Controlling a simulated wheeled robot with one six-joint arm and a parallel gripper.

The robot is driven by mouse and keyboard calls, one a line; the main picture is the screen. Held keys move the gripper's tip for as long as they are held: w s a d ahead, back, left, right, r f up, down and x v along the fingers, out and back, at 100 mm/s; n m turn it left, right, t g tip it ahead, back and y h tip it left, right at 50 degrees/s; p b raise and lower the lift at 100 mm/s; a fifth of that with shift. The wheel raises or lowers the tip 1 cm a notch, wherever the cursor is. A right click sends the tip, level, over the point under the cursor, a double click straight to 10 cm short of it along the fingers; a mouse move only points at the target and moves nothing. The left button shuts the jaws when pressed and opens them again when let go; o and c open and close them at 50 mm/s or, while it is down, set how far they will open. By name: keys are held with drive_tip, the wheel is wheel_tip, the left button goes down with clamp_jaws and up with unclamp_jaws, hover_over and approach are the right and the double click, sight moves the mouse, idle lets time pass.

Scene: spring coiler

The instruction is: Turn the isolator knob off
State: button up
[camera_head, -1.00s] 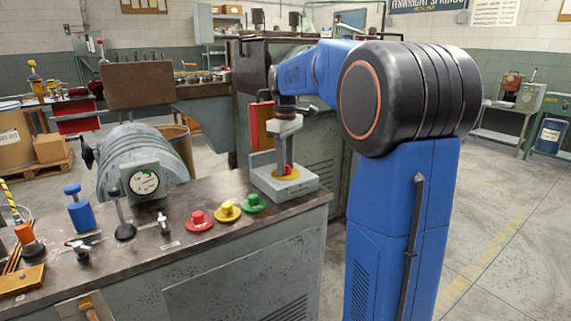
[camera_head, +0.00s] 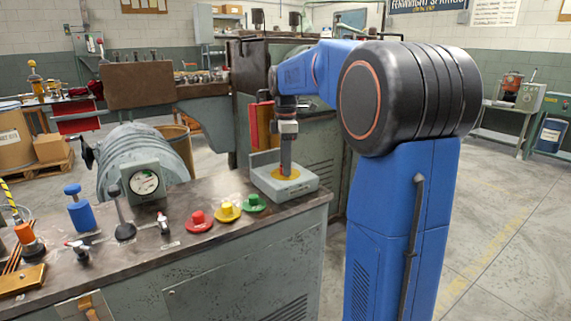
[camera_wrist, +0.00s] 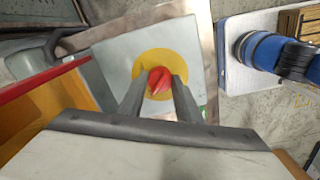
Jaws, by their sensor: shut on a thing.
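The isolator knob is a red grip on a yellow round plate, set on a light grey box at the right end of the bench. In the wrist view the red knob (camera_wrist: 159,80) sits between my two fingertips, and the yellow plate (camera_wrist: 140,68) shows around it. In the head view my gripper (camera_head: 287,172) points straight down onto the yellow plate (camera_head: 296,177) of the grey box (camera_head: 308,185). The fingers hide the knob there. My gripper (camera_wrist: 160,92) is shut on the red knob.
Red (camera_head: 199,221), yellow (camera_head: 227,211) and green (camera_head: 254,203) buttons stand on the bench left of the box. A grey machine with a dial (camera_head: 145,181) and small levers are farther left. A tall red panel (camera_head: 262,126) rises close behind my gripper.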

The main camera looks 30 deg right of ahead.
idle(0.4)
drive_tip(key=o, duration=1.1)
drive_tip(key=shift+c, duration=0.2)
